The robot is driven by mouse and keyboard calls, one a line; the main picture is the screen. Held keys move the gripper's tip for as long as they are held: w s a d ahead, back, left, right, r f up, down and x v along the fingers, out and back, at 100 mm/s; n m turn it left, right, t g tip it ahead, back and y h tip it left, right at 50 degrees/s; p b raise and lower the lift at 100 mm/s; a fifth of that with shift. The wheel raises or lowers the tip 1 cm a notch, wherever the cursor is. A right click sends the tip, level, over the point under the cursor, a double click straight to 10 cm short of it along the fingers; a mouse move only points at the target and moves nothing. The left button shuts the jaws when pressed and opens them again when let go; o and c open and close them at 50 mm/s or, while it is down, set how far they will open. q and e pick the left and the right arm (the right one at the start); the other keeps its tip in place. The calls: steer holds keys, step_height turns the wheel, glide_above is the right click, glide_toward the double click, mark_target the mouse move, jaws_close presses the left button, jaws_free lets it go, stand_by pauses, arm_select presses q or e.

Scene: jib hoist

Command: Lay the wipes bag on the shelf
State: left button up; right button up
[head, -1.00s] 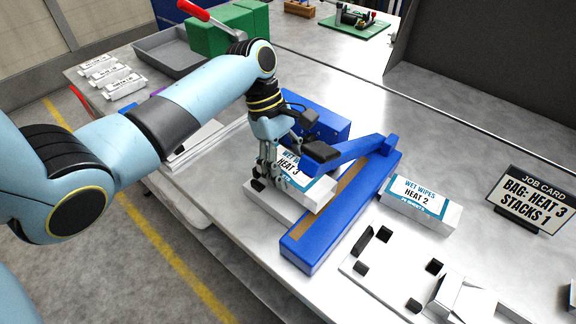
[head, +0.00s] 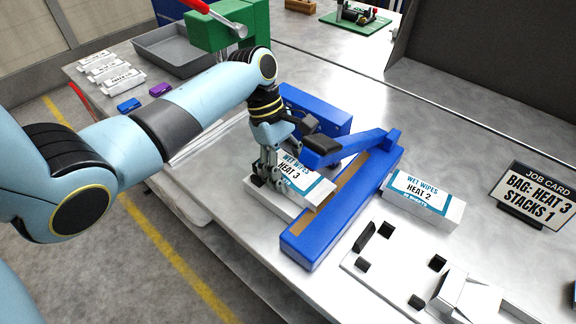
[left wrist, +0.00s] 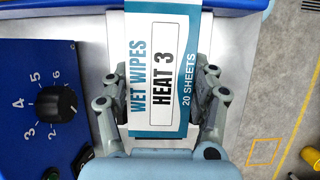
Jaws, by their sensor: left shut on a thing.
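The wipes bag (head: 293,180), a white pack with a blue band marked HEAT 3, lies label up in front of the blue sealer (head: 340,210). My left gripper (head: 270,178) points down and is shut on it. In the left wrist view the bag (left wrist: 162,75) sits between the two fingers (left wrist: 162,90), one on each long side. A pale shelf (head: 262,205) shows under and beside the bag; I cannot tell whether the bag rests fully on it. The far end of the bag reaches the sealer's edge. My right gripper is out of view.
The sealer's blue lever arm (head: 350,148) is raised close beside my gripper. A HEAT 2 wipes bag (head: 422,200) lies right of the sealer. A job card (head: 535,195) reads BAG: HEAT 3, STACKS 1. A white fixture plate (head: 400,275) lies at front right.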

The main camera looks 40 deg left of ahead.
arm_select(q)
steer(key=shift+f, duration=0.2)
steer(key=o, duration=1.3)
steer(key=v, duration=1.2)
steer(key=shift+w+d, duration=0.1)
